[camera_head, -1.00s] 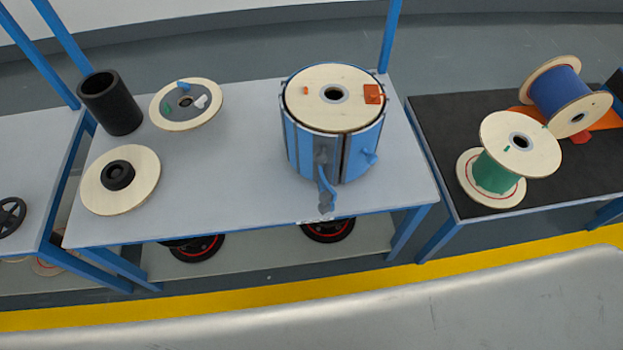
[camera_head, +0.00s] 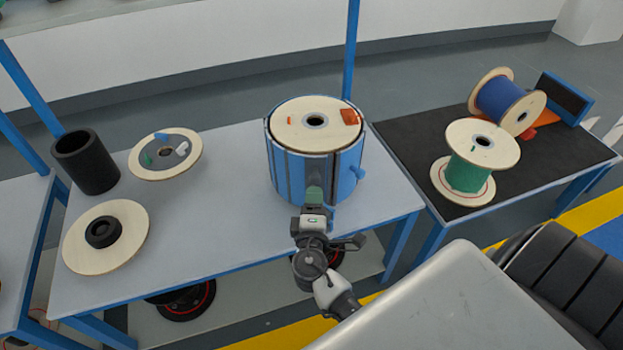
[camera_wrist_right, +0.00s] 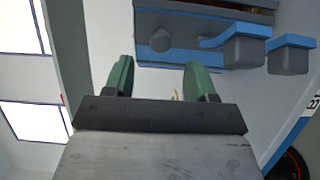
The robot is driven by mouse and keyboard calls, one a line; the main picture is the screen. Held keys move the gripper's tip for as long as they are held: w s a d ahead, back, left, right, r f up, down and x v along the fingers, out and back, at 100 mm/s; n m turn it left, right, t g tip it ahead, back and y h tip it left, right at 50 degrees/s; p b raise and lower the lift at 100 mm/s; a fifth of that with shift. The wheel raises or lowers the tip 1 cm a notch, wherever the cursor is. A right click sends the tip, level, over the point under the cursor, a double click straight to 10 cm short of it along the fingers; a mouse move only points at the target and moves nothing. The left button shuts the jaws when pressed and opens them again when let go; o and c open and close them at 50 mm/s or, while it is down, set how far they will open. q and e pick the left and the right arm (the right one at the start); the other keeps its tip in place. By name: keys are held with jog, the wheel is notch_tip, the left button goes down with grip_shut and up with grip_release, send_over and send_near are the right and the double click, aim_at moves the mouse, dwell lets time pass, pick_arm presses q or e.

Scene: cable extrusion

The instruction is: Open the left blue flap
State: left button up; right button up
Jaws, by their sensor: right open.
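A blue drum-like housing (camera_head: 280,170) stands upright on the grey table, with a wooden reel (camera_head: 290,122) inside its top. Its blue side panels look closed around the reel; dark vertical gaps show between them. A blue handle (camera_head: 357,172) sticks out at its right. My right gripper (camera_head: 314,194) is in front of the housing at the table's front edge and hides part of its lower front. In the right wrist view its green fingers (camera_wrist_right: 158,78) are apart and empty. Blue and grey handle parts (camera_wrist_right: 245,45) lie beyond the fingertips, apart from them. My left gripper is out of view.
The grey table (camera_head: 225,215) carries a black cylinder (camera_head: 85,163) and two wooden discs (camera_head: 166,155) (camera_head: 130,245) at the left. A black-topped table (camera_head: 400,137) with green (camera_head: 465,174) and blue (camera_head: 497,98) spools stands at the right. The table between discs and housing is clear.

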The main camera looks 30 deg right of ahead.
aim_at(315, 182)
jog(key=p+x, duration=0.1)
jog(key=x, duration=0.6)
jog(key=shift+w+d, duration=0.2)
jog(key=shift+w, duration=0.15)
jog(key=shift+c, duration=0.3)
jog(key=shift+f, duration=0.1)
grip_shut()
